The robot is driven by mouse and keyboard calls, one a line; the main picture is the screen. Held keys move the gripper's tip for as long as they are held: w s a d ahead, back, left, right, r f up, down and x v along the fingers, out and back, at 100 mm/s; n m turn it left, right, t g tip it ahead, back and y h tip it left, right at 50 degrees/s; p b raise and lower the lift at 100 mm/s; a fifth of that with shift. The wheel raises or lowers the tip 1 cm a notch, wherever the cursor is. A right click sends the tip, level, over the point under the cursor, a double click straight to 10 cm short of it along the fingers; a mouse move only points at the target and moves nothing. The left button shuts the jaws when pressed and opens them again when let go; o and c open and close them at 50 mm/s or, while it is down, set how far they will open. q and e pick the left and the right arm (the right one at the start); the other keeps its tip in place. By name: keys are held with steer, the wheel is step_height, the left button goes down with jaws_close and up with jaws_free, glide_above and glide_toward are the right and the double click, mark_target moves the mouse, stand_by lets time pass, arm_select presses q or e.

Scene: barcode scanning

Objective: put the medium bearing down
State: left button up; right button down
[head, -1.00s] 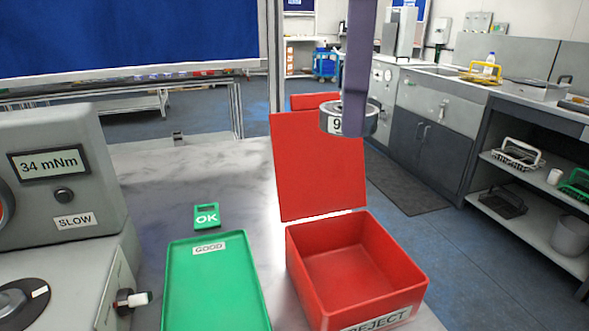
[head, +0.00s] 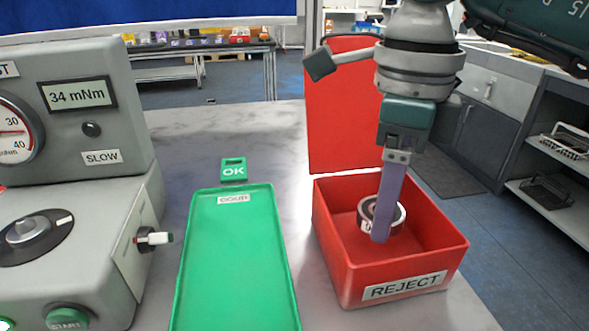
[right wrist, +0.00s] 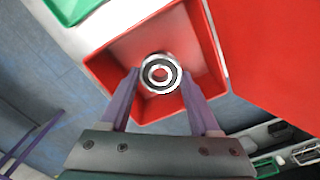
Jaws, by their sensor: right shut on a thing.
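The medium bearing (head: 366,212) is a metal ring with a dark band and a white label, partly hidden by a gripper finger. My right gripper (head: 381,232) reaches down into the open red REJECT box (head: 408,268) and is shut on the bearing. In the right wrist view the bearing (right wrist: 160,73) sits between the two purple fingertips (right wrist: 160,78), over the box interior. I cannot tell whether it touches the box floor. My left gripper is not in view.
An empty green GOOD tray (head: 236,262) lies left of the box, with a green OK tag (head: 233,170) behind it. A grey test machine (head: 75,110) reading 34 mNm stands at the left. The box's red lid (head: 340,110) stands open behind it.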

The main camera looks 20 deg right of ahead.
mark_target(376, 249)
step_height(376, 249, down, 3)
steer(key=shift+r, duration=0.1)
steer(key=shift+f+b, duration=0.6)
steer(key=shift+b, duration=0.05)
steer(key=shift+c, duration=0.6)
jaws_free()
steer(key=shift+r, duration=0.1)
steer(key=shift+r+p, duration=0.4)
steer(key=shift+p, duration=0.1)
step_height(376, 249, up, 12)
steer(key=shift+r+p, duration=0.15)
steer(key=shift+p, duration=0.15)
